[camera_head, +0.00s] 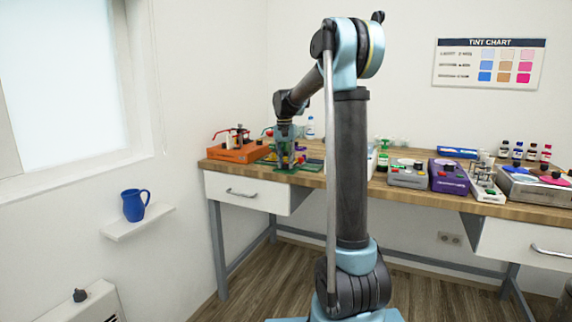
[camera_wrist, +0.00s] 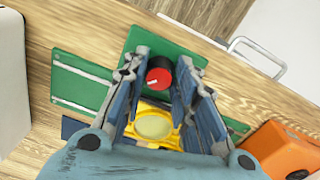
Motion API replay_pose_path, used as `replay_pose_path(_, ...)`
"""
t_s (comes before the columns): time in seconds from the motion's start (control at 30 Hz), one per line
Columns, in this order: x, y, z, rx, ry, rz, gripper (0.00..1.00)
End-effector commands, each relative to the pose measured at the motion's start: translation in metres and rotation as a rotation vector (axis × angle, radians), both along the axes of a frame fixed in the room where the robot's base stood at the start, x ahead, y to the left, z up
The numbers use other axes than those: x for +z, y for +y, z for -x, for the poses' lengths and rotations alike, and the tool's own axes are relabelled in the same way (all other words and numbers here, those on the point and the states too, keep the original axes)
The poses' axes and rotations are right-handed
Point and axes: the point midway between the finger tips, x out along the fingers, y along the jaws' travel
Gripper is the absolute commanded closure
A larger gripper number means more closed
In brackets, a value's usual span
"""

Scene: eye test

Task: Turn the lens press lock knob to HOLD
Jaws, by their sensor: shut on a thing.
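The lens press has a green base (camera_wrist: 82,86) and a yellow holder (camera_wrist: 173,140) with a pale round lens (camera_wrist: 154,127) in the wrist view. Its lock knob (camera_wrist: 160,77) is round, with a black side and a red face, and carries a short white mark. My gripper (camera_wrist: 161,82) is over the press, its blue fingers shut on the knob from left and right. The fingers hide parts of the base, and no HOLD label can be read. In the head view my gripper (camera_head: 286,164) is small at the left end of the bench, pointing down, and the knob cannot be made out.
An orange device (camera_head: 238,150) stands left of my gripper on the wooden bench (camera_head: 330,176). Grey (camera_head: 408,177) and purple (camera_head: 447,177) devices and several bottles stand to the right. A drawer handle (camera_wrist: 257,52) shows near the bench edge.

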Motion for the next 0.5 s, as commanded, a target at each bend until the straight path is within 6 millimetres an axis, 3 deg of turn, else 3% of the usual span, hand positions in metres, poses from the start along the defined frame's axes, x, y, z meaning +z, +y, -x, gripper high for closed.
replay_pose_path(0.3, 0.0009, 0.0, -0.0019, -0.001, -0.004, 0.0, 0.98)
replay_pose_path(0.33, 0.0009, 0.0, -0.0019, -0.001, -0.004, 0.0, 0.67)
replay_pose_path(0.5, 0.0006, -0.0001, -0.0012, 0.0, -0.002, 0.0, 0.65)
